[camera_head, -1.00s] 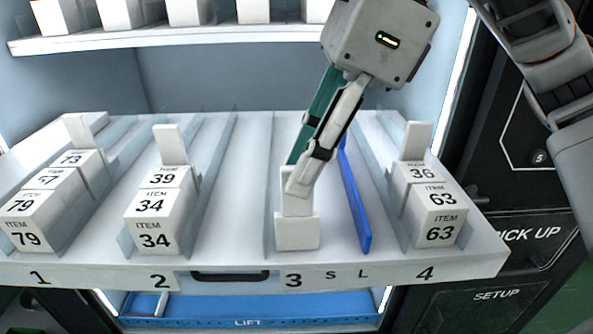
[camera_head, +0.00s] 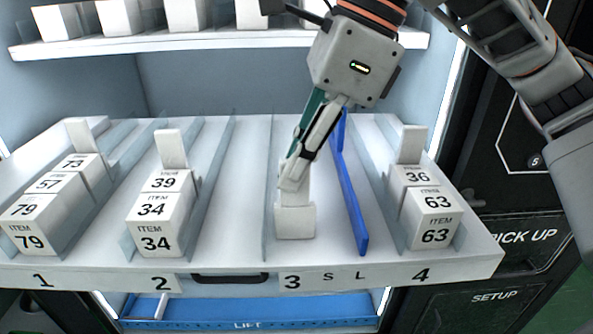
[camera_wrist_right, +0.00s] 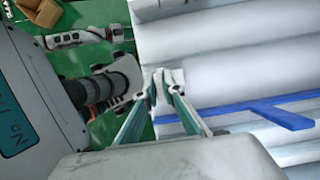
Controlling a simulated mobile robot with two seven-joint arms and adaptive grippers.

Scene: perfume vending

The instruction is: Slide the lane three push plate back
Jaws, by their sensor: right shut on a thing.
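The lane three push plate (camera_head: 295,221) is a white block with an upright tab, near the front of lane three in the head view. My right gripper (camera_head: 292,180) reaches down from above and is shut on its tab. The fingertips hide part of the tab. In the right wrist view the fingertips of my right gripper (camera_wrist_right: 163,85) are close together, and the plate is hard to make out between them.
A blue divider (camera_head: 351,190) stands just right of the plate. Lane two (camera_head: 152,222) and lane four (camera_head: 432,218) hold boxes with push plates behind them. Lane three is clear behind the plate. An upper shelf (camera_head: 200,40) hangs above the back.

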